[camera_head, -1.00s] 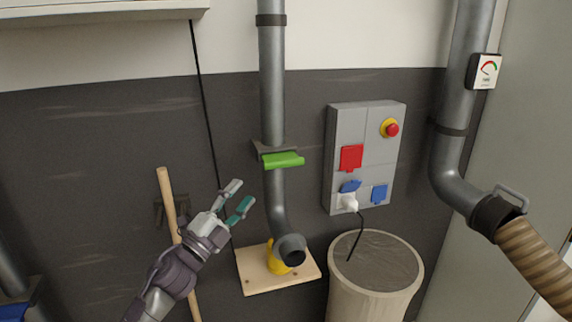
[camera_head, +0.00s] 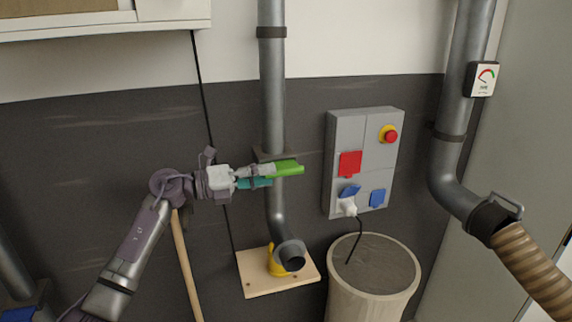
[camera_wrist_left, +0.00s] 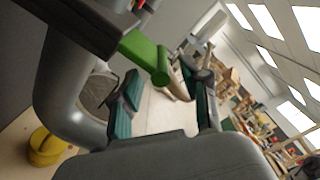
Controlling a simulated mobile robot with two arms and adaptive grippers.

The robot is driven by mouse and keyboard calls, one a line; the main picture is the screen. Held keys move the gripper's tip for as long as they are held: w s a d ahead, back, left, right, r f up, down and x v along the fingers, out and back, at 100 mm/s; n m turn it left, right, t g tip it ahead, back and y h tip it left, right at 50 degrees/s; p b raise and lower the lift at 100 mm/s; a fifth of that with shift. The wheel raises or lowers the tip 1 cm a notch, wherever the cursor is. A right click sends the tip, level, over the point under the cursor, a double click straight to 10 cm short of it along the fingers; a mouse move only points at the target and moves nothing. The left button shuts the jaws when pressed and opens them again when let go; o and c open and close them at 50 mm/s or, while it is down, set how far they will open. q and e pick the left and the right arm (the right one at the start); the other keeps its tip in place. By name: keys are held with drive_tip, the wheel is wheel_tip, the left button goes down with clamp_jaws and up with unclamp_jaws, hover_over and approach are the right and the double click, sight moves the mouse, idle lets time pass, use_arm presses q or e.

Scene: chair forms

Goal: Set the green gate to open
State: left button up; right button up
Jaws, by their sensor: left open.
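The green gate (camera_head: 288,168) is a bright green handle on a dark bracket across the grey vertical pipe (camera_head: 272,95). It sticks out toward the front right. My left gripper (camera_head: 268,176) is at the gate from the left, its two fingers level with the handle. The wrist view shows the fingers (camera_wrist_left: 163,95) apart, with the rounded end of the green gate (camera_wrist_left: 150,55) close to their tips, toward the left finger. Whether a finger touches the gate I cannot tell. My right gripper is not in view.
A grey electrical box (camera_head: 362,160) with red and blue covers is on the wall to the right. A barrel (camera_head: 372,295) stands below it. The pipe ends over a wooden board (camera_head: 252,275) with a yellow cup (camera_wrist_left: 45,147). A wooden stick (camera_head: 186,270) leans at the left.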

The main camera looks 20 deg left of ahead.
sight(286, 173)
use_arm(q)
drive_tip(key=p+x, duration=0.1)
drive_tip(key=x, duration=0.3)
drive_tip(key=shift+w+d+r, duration=0.1)
drive_tip(key=shift+w+d, duration=0.05)
drive_tip(key=shift+w+d+p, duration=0.3)
drive_tip(key=shift+d, duration=0.15)
clamp_jaws()
